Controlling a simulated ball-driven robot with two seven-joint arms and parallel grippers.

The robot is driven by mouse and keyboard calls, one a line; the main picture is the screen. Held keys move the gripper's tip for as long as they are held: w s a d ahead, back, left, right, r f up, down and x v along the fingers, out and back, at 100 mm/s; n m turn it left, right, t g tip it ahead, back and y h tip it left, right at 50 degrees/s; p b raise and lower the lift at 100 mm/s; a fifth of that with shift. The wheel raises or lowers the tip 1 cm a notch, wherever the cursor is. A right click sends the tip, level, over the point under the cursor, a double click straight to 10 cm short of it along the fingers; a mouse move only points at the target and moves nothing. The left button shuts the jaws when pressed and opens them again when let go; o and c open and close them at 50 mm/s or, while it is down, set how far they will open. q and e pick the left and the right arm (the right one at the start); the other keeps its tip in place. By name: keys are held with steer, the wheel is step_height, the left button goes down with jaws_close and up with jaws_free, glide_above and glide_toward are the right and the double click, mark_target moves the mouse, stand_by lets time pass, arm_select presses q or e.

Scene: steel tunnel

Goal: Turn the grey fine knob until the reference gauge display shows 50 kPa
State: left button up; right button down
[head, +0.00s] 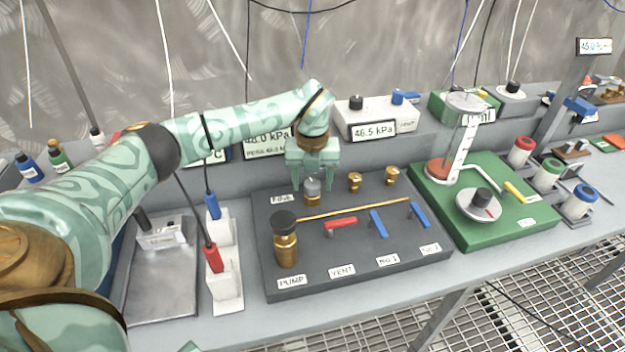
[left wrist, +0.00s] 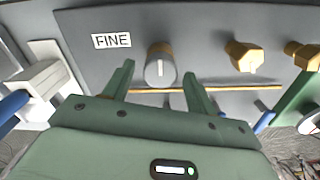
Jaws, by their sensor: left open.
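The grey fine knob (head: 312,191) stands on the dark panel (head: 350,262) beside the partly hidden FINE label (head: 282,198). In the left wrist view the grey knob (left wrist: 160,68) has a white pointer line, and the FINE label (left wrist: 111,41) is clear. My left gripper (head: 313,178) is open, pointing down just above the knob. Its fingers (left wrist: 160,82) spread to either side of the knob, and I cannot tell whether they touch it. A white box's display (head: 374,131) reads 46.5 kPa. Another display (head: 268,143), partly behind my arm, seems to read 48.0 kPa. My right gripper is out of view.
The panel carries a brass pump (head: 286,245), a red vent lever (head: 341,222), blue levers (head: 378,222) and brass fittings (head: 392,176). A green base with a glass cylinder (head: 460,135) stands right. White holders (head: 226,285) stand left. The bench front is clear.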

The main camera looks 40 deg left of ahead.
arm_select(q)
steer(key=c, duration=1)
steer(key=shift+r+m+p, duration=0.25)
steer(key=shift+m+p, duration=0.65)
steer(key=shift+p, duration=0.2)
steer(key=shift+m+p, duration=1.2)
steer(key=m+p, duration=0.2)
steer(key=m, duration=0.1)
steer(key=shift+a+f, duration=0.1)
steer(key=shift+f+m+p, duration=0.15)
steer(key=shift+m+p, duration=0.45)
steer(key=shift+m, duration=0.7)
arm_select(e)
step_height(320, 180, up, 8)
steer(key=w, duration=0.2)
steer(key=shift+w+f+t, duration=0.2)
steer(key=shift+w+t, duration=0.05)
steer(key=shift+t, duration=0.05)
arm_select(q)
steer(key=o, duration=1)
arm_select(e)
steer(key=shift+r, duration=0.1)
